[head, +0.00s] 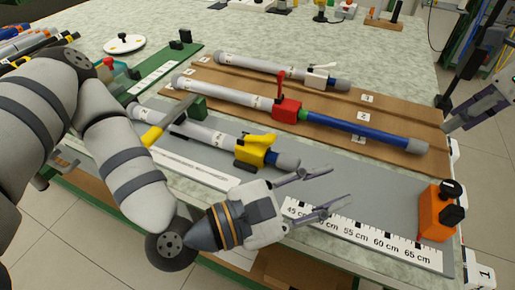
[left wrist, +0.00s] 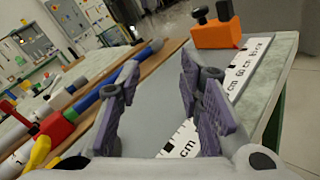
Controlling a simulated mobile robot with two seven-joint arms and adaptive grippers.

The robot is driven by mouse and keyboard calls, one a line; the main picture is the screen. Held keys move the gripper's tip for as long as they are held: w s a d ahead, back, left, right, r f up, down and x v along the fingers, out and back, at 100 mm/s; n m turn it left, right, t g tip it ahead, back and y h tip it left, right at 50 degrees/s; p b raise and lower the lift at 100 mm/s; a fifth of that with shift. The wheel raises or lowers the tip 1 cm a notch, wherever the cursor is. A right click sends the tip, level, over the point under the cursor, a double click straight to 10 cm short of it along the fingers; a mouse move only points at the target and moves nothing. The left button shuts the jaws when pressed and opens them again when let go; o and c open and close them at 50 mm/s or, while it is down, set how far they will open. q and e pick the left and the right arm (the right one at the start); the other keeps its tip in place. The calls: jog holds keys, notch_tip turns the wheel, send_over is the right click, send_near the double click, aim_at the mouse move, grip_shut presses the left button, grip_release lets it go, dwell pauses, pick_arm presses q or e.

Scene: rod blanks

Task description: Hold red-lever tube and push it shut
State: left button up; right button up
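The red-lever tube lies on the brown board in the head view. Its pale outer tube (head: 225,94) ends in a red clamp (head: 287,109) with its lever standing up. A green ring and a long blue inner tube (head: 365,132) extend right to a grey end cap. The clamp also shows in the left wrist view (left wrist: 54,127), with the blue tube (left wrist: 88,101) passing behind a finger. My left gripper (head: 341,186) is open and empty, in front of the blue tube and apart from it. My right gripper (head: 485,108) is partly visible at the right edge; its opening is unclear.
A yellow-lever tube (head: 256,151) lies in front, and a white-lever tube (head: 318,76) behind. An orange block (head: 437,208) with black knobs stands at the ruler's (head: 370,238) right end.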

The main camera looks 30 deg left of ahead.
aim_at(279, 76)
pick_arm(q)
jog(key=w+a+r+n+t+y, duration=0.1)
jog(key=w+a+n+y, duration=0.1)
jog(key=a, duration=0.1)
jog(key=w+a+r+n+t+y, duration=0.1)
jog(key=w+a+n+y, duration=0.1)
jog(key=n, duration=0.1)
jog(key=w+a+r+n+t+y, duration=0.1)
jog(key=w+a+n+t+y, duration=0.1)
jog(key=w+a+n, duration=0.1)
jog(key=shift+w+a+y, duration=0.1)
jog(key=shift+a+y, duration=0.25)
jog(key=shift+y, duration=0.05)
jog(key=w+a+r+n+y, duration=0.1)
jog(key=w+a+n+y, duration=0.1)
jog(key=a+n+y, duration=0.4)
jog(key=shift+t+h, duration=0.3)
jog(key=w, duration=0.8)
jog(key=w+a, duration=0.1)
jog(key=w, duration=0.3)
jog(key=shift+w+r, duration=0.1)
jog(key=shift+w, duration=0.05)
